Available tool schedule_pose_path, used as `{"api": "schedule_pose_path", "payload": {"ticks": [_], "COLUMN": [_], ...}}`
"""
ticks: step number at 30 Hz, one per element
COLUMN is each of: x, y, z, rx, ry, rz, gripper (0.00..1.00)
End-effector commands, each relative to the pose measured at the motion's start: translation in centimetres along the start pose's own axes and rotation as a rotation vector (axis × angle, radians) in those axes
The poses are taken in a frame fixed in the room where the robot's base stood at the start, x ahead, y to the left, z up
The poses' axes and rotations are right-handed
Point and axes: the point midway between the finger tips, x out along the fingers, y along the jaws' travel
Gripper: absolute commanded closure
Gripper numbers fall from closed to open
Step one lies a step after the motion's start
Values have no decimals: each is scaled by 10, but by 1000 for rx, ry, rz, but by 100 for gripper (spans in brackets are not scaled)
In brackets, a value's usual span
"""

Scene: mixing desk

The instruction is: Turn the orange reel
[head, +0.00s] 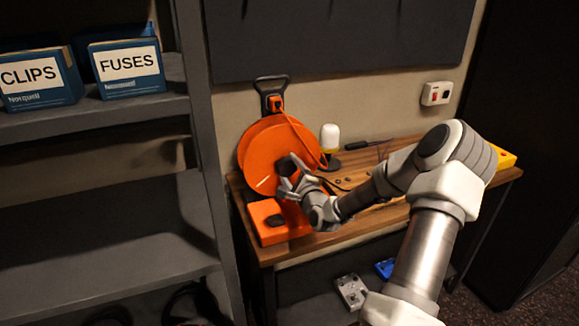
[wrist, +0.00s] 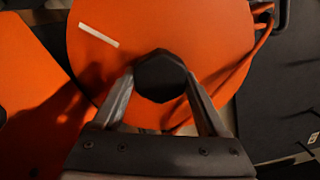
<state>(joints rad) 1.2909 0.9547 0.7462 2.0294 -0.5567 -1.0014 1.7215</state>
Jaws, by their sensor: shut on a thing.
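The orange reel (head: 262,150) stands upright at the left end of the wooden desk, with a dark carrying handle (head: 271,86) above it. In the wrist view its orange face (wrist: 215,35) fills the middle, with a white stripe (wrist: 99,36) at upper left and a dark knob (wrist: 160,77) near the centre. My gripper (head: 290,177) is at the reel's front face. In the wrist view my gripper's two fingers (wrist: 160,92) are on either side of the dark knob, shut on it. The fingers and arm hide the reel's lower right part in the head view.
An orange box-like base (head: 268,220) with a dark patch sits at the desk's front left corner. A white and yellow lamp-like item (head: 330,138) stands right of the reel. A grey shelf (head: 110,112) with blue boxes is close on the left. A wall socket (head: 437,93) is behind.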

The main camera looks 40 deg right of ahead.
Motion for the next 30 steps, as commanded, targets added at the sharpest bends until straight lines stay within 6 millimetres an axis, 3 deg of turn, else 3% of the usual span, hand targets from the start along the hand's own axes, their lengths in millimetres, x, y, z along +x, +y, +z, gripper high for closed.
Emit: {"api": "schedule_pose_path", "payload": {"ticks": [18,30], "x": [0,0], "y": [0,1], "z": [0,1], "rx": [587,869], "ry": [0,-2], "rz": [-6,-5], "gripper": [100,100]}}
